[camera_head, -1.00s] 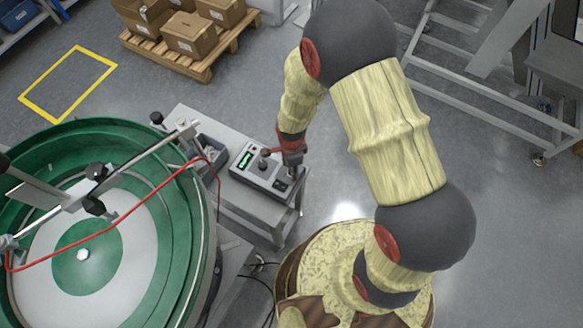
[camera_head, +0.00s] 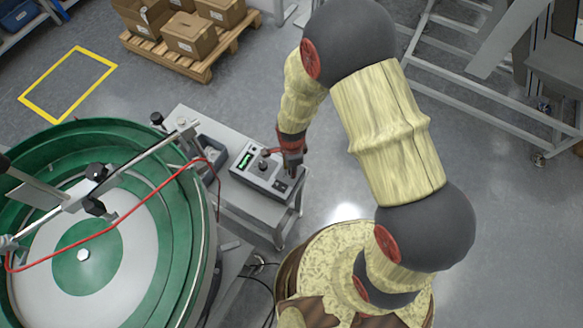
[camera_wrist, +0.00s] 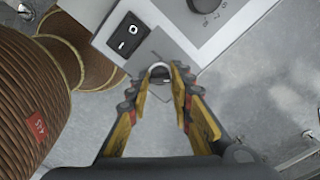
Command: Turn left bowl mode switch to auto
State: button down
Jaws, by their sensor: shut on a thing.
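A light grey control box (camera_head: 247,172) with a green-lit display stands on a small grey table beside the green bowl feeder (camera_head: 150,140). The mode switch (camera_wrist: 160,73) shows in the wrist view as a small round, shiny-rimmed part on a grey plate at the box's edge. My gripper (camera_head: 292,167) is at the right end of the box. In the wrist view my gripper (camera_wrist: 161,68) has its yellow-and-black fingers on either side of the switch, shut on it. The fingers hide its sides, and I cannot read its position or any label.
A black rocker switch (camera_wrist: 128,33) sits close to my fingers, and a dark dial (camera_wrist: 205,4) lies farther along the panel. A dark bin (camera_head: 211,152) stands on the table behind the box. A red hose (camera_head: 115,222) crosses the bowl.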

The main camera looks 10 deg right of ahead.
jog(key=shift+n, duration=0.4)
jog(key=n+p, duration=0.1)
jog(key=n, duration=0.2)
jog(key=shift+r+n, duration=0.1)
jog(key=shift+n, duration=0.2)
jog(key=n+p, duration=0.1)
jog(key=n, duration=0.3)
jog(key=shift+n, duration=0.3)
jog(key=n+p, duration=0.1)
jog(key=n, duration=0.3)
jog(key=shift+n, duration=0.3)
jog(key=shift+n+p, duration=0.45)
jog(key=shift+n, duration=1.65)
jog(key=c, duration=1.6)
grip_release()
